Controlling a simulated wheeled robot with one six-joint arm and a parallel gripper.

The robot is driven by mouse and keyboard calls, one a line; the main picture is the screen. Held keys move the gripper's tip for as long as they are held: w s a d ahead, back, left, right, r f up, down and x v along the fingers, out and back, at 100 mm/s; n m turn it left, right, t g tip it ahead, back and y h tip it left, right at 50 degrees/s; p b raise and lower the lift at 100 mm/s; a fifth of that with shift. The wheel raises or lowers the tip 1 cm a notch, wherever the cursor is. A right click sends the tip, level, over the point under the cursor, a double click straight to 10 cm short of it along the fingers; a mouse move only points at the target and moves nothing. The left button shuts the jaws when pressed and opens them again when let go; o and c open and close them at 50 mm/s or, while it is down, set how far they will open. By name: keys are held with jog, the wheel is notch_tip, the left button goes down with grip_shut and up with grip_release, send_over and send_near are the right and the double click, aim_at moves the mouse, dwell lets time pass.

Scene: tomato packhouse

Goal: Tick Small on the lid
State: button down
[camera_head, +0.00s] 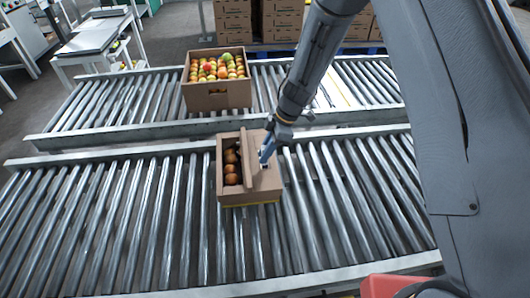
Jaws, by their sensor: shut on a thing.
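A small cardboard box (250,198) stands on the near roller conveyor in the head view. Brown-red round fruit (231,168) shows through the open left part of its top. A narrow cardboard strip (247,158) stands up along the middle. A flat brown lid panel (267,180) covers the right part. No writing on it can be made out at this size. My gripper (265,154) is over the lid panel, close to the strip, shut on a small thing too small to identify. Whether that thing touches the lid cannot be told.
A larger open box (217,97) of red, yellow and green tomatoes stands on the far conveyor (130,105). The near conveyor (110,220) is clear on both sides of the small box. Stacked cartons (283,20) stand behind. White tables (88,40) are at the upper left.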

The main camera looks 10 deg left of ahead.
jog(key=shift+w+a+f+p, duration=0.1)
jog(key=shift+w+a+p, duration=0.15)
jog(key=shift+a, duration=0.3)
jog(key=shift+w+a+p, duration=0.1)
jog(key=shift+w+a, duration=0.25)
jog(key=shift+a, duration=0.2)
dwell(0.5)
jog(key=shift+s+d+p, duration=0.35)
jog(key=shift+d, duration=0.25)
jog(key=shift+s+d+p, duration=0.35)
jog(key=shift+d, duration=0.2)
dwell(0.7)
jog(key=shift+w+a, duration=0.35)
jog(key=shift+a, duration=0.25)
jog(key=shift+w+a, duration=0.35)
jog(key=shift+a, duration=0.2)
dwell(0.8)
jog(key=shift+s+d+p, duration=0.35)
jog(key=shift+d+p, duration=0.1)
jog(key=shift+d, duration=0.1)
jog(key=shift+s+d+p, duration=0.3)
jog(key=shift+d+p, duration=0.15)
jog(key=shift+d, duration=0.1)
dwell(1.1)
